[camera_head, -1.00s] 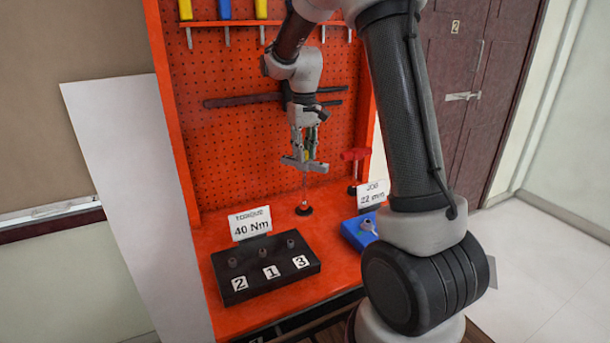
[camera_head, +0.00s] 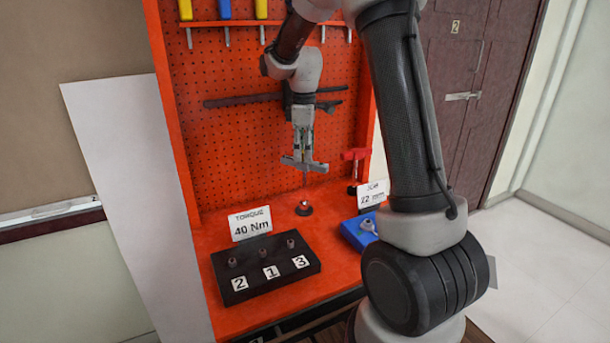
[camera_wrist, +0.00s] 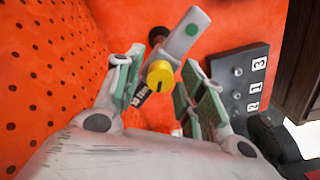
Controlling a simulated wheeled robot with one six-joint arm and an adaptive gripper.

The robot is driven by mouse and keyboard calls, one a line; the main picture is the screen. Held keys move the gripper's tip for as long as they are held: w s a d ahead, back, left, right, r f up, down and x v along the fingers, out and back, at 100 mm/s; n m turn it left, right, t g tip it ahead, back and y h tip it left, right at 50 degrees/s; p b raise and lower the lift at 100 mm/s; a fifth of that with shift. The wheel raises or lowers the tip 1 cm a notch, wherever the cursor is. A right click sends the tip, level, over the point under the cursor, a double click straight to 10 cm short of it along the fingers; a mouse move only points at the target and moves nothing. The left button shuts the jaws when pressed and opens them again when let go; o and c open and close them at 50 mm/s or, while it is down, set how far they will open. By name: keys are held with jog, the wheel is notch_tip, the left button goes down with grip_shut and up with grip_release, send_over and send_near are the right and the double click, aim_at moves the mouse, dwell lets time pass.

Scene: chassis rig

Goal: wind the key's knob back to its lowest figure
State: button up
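The key is a grey T-shaped tool standing on its thin shaft. Its crossbar (camera_head: 304,164) is level in the head view, and it also shows in the wrist view (camera_wrist: 182,38) with a green dot. Its round yellow knob (camera_wrist: 160,77) carries a dark mark. A small black label with white figures (camera_wrist: 142,96) sits beside the knob, too small to read. My gripper (camera_wrist: 163,62) is open, with green-padded fingers on either side of the knob and small gaps showing. In the head view my gripper (camera_head: 305,146) is above the crossbar and hides the knob.
The shaft stands at a black round base (camera_head: 304,209) on the orange bench. A black block (camera_head: 264,285) numbered 2, 1, 3 and a "TORQUE 40 Nm" card (camera_head: 250,223) are at front left. A blue holder (camera_head: 352,234), a "22 mm" card (camera_head: 371,193) and a red-handled tool (camera_head: 355,154) are at right.

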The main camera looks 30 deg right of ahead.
dwell(0.5)
jog(key=m, duration=1.1)
jog(key=c, duration=0.7)
